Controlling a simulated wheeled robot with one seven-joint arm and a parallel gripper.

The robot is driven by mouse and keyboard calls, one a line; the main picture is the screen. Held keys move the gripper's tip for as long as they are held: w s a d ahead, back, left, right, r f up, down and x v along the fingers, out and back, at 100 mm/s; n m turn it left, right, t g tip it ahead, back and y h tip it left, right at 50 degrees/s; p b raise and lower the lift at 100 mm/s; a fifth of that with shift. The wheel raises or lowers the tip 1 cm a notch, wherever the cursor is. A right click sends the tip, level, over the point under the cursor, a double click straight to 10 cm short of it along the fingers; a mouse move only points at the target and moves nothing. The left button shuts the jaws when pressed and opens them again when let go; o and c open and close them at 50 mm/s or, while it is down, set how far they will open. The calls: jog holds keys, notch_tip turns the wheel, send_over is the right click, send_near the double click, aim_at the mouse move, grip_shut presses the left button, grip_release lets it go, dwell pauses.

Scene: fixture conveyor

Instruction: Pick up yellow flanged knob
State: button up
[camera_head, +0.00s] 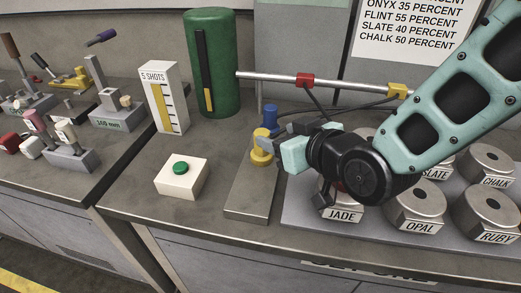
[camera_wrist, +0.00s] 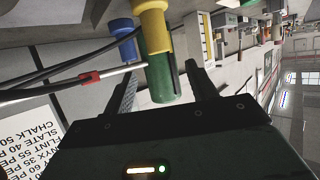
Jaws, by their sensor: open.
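The yellow flanged knob (camera_head: 261,158) stands upright on a grey plate (camera_head: 250,204), in front of a blue knob (camera_head: 270,117). In the wrist view the yellow knob (camera_wrist: 154,28) is at the top, in line with the gap between my fingers, and the blue knob (camera_wrist: 123,42) is left of it. My gripper (camera_head: 273,141) comes in from the right, level with the yellow knob and partly covering its right side. Its fingers (camera_wrist: 163,68) are apart with nothing held. I cannot tell if a finger touches the knob.
A grey tray (camera_head: 297,223) of labelled metal pots, such as OPAL (camera_head: 415,203), lies under my arm. A white box with a green button (camera_head: 180,168), a gauge (camera_head: 163,97) and a green cylinder (camera_head: 212,65) stand left. A rod with red and yellow clamps (camera_head: 305,80) crosses behind.

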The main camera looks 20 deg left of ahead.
aim_at(262, 132)
jog(key=f, duration=0.4)
jog(key=shift+w+a, duration=0.15)
jog(key=shift+a, duration=0.05)
jog(key=shift+p+x, duration=0.55)
jog(key=shift+x, duration=2.95)
jog(key=c, duration=1.2)
notch_tip(262, 132, up, 10)
